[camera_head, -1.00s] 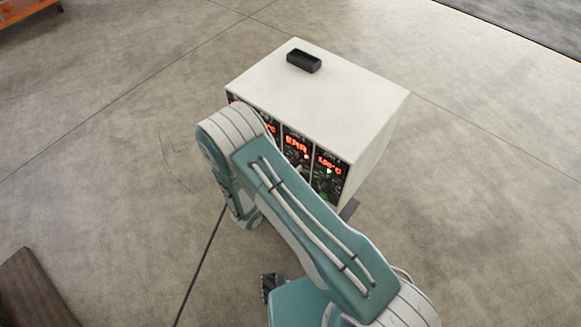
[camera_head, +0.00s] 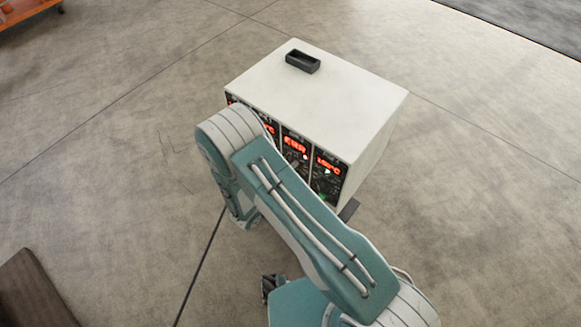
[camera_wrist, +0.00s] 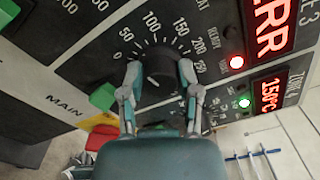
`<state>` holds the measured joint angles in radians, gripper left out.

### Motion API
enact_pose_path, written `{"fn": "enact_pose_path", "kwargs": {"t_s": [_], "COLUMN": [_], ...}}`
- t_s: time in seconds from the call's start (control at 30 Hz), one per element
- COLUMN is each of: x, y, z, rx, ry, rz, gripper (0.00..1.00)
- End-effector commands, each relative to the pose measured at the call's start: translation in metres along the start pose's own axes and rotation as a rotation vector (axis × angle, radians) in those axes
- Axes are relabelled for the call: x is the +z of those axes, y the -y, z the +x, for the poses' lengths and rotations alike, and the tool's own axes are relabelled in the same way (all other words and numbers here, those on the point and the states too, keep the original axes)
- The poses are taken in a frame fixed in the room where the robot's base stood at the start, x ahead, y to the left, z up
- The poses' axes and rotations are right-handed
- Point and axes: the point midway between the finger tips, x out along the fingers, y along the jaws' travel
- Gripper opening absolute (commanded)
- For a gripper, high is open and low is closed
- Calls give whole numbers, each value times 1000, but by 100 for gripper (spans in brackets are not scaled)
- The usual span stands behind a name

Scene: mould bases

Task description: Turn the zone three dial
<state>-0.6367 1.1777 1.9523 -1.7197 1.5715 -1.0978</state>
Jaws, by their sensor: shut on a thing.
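The zone three dial (camera_wrist: 158,62) is a round black knob on a dark panel, ringed by a white scale from 0 to beyond 200. My gripper (camera_wrist: 159,74) is shut on it, with one finger on each side. Above it in the picture, a red display (camera_wrist: 270,28) reads ERR, with "3" printed beside it. A lit red lamp (camera_wrist: 236,62) is near the scale. In the head view the ERR display (camera_head: 295,143) shows on the front of the white controller box (camera_head: 320,82). My arm hides the gripper there.
The neighbouring zone four display (camera_wrist: 269,95) reads 150°C, with a green lamp (camera_wrist: 245,103). A green switch (camera_wrist: 103,97) and a red switch (camera_wrist: 100,140) near "MAIN" are close to the gripper. A small black tray (camera_head: 302,63) sits on the box.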

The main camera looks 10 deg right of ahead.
Motion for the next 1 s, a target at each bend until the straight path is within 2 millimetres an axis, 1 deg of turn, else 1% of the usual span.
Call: {"fn": "enact_pose_path", "kwargs": {"t_s": [0.03, 0.3, 0.5, 0.73, 1.0], "x": [4, 4, 3, 3, 2], "y": [-2, -3, -4, -4, -5], "z": [0, -1, -1, -1, -1], "rx": [6, 7, 8, 9, 10], "ry": [9, 9, 10, 11, 11], "rz": [-36, -283, -432, -547, -604], "gripper": [0, 0, 0, 0, 0]}}
